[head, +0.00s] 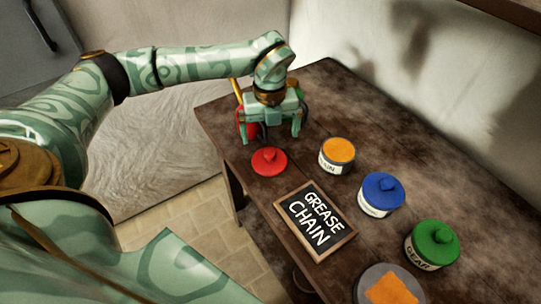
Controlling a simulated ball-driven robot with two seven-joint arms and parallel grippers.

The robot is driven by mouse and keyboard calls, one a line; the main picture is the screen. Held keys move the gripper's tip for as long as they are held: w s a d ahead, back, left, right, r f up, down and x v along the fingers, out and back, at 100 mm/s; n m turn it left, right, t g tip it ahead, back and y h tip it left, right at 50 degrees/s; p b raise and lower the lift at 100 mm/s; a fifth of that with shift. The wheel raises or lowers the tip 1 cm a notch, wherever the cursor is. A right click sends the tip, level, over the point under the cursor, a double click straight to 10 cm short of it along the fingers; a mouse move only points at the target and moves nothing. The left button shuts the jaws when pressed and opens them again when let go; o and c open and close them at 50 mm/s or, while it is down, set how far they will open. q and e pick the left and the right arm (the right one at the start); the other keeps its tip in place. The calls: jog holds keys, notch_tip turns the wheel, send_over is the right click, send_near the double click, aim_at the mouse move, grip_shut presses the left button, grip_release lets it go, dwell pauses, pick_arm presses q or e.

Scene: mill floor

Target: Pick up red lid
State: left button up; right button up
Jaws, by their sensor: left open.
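The red lid (270,161), a flat disc with a knob on top, lies on the dark wooden table (330,95) near its left edge. My left gripper (271,138) is open and points down just behind the lid, apart from it as far as I can see. An open tin (334,167) with an orange filling (339,149) stands to the right of the lid. Its label is partly readable, ending in "IN". My right gripper is not in view.
A framed sign (316,222) reading "GREASE CHAIN" lies in front of the lid. A blue-lidded tin (382,194), a green-lidded tin (432,244) and a grey dish with an orange cloth (390,289) stand to the right. Partly hidden red and yellow items are behind my gripper.

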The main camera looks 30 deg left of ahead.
aim_at(269, 153)
pick_arm(q)
notch_tip(269, 153, down, 3)
jog(key=shift+f+b, duration=0.15)
jog(key=shift+b, duration=0.15)
jog(key=shift+f, duration=0.85)
jog(key=f, duration=0.1)
jog(key=f+b, duration=0.1)
jog(key=f, duration=0.2)
jog(key=shift+w+a+f+b, duration=0.15)
jog(key=shift+a+f+b, duration=0.1)
jog(key=shift+b, duration=0.15)
jog(key=shift+r, duration=0.2)
jog(key=shift+c, duration=0.3)
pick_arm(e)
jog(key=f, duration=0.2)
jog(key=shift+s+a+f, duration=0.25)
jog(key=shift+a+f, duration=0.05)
pick_arm(q)
jog(key=c, duration=0.8)
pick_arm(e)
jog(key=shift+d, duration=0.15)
